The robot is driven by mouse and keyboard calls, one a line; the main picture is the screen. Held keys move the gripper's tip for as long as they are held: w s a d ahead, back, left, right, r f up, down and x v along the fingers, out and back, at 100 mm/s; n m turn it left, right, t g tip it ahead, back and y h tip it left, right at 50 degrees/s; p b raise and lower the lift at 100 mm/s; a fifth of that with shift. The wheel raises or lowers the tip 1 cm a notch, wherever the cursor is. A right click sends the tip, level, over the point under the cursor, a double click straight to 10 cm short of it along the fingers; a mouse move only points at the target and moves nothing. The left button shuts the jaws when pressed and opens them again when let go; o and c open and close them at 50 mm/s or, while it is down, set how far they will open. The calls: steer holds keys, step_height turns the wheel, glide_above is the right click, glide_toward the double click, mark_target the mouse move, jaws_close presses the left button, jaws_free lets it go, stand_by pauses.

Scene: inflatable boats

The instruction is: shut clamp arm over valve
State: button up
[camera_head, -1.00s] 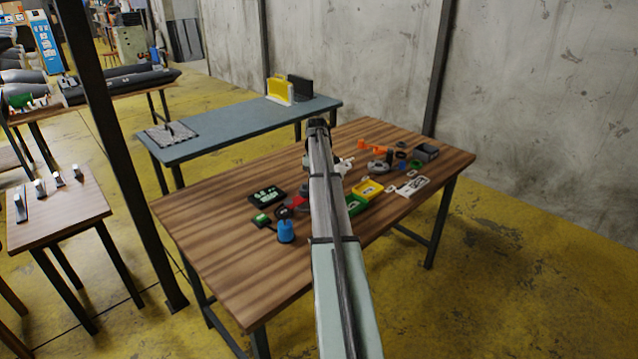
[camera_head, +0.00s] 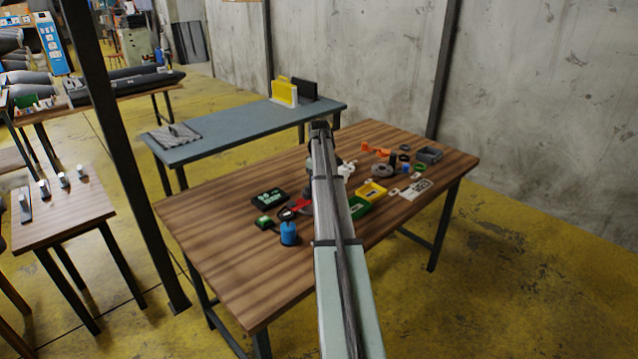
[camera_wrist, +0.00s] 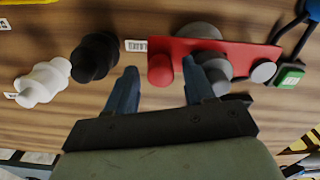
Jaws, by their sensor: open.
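A red clamp bar (camera_wrist: 235,52) lies over the wooden table in the wrist view, with a rounded red knob (camera_wrist: 160,70) at its left end. A grey round part (camera_wrist: 200,31) shows behind the bar, and a grey cylindrical part (camera_wrist: 214,68) is partly hidden by my right finger. Which part is the valve I cannot tell for sure. My gripper (camera_wrist: 159,69) is open, its two blue-grey fingers on either side of the red knob; contact cannot be told. In the head view the red part (camera_head: 301,205) shows left of my arm, which hides the gripper.
In the wrist view a black fitting (camera_wrist: 95,57) and a white fitting (camera_wrist: 43,83) lie left; a green-topped block (camera_wrist: 290,76) lies right. In the head view a blue cylinder (camera_head: 289,233) stands near the red part, and a yellow tray (camera_head: 372,192) lies right of my arm. The table's left front is clear.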

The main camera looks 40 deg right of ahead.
steer(key=s+m, duration=0.2)
steer(key=s+a+m, duration=0.1)
steer(key=s+m, duration=0.1)
steer(key=s, duration=0.1)
steer(key=s+a+m, duration=0.1)
steer(key=s+m, duration=0.1)
steer(key=shift+s+a+m, duration=0.1)
steer(key=shift+s+m, duration=0.05)
steer(key=shift+m, duration=0.15)
steer(key=s+a+m, duration=0.4)
steer(key=m, duration=0.1)
steer(key=shift+s+a+m, duration=0.25)
steer(key=shift+m, duration=0.05)
step_height(320, 180, up, 14)
steer(key=f, duration=0.1)
steer(key=w+a+f+n+t, duration=0.1)
steer(key=w+a+f+n, duration=0.1)
steer(key=w+a+f, duration=0.2)
steer(key=w+a+f+n+t, duration=0.2)
steer(key=w+a+f, duration=0.1)
steer(key=w+a, duration=0.8)
steer(key=w+a+f+n+t, duration=0.2)
steer(key=w+a+f, duration=0.2)
steer(key=w+a, duration=0.4)
steer(key=shift+w+a+f+n, duration=0.15)
steer(key=shift+a+f+n, duration=0.25)
steer(key=shift+a, duration=1.3)
steer(key=shift+r, duration=0.1)
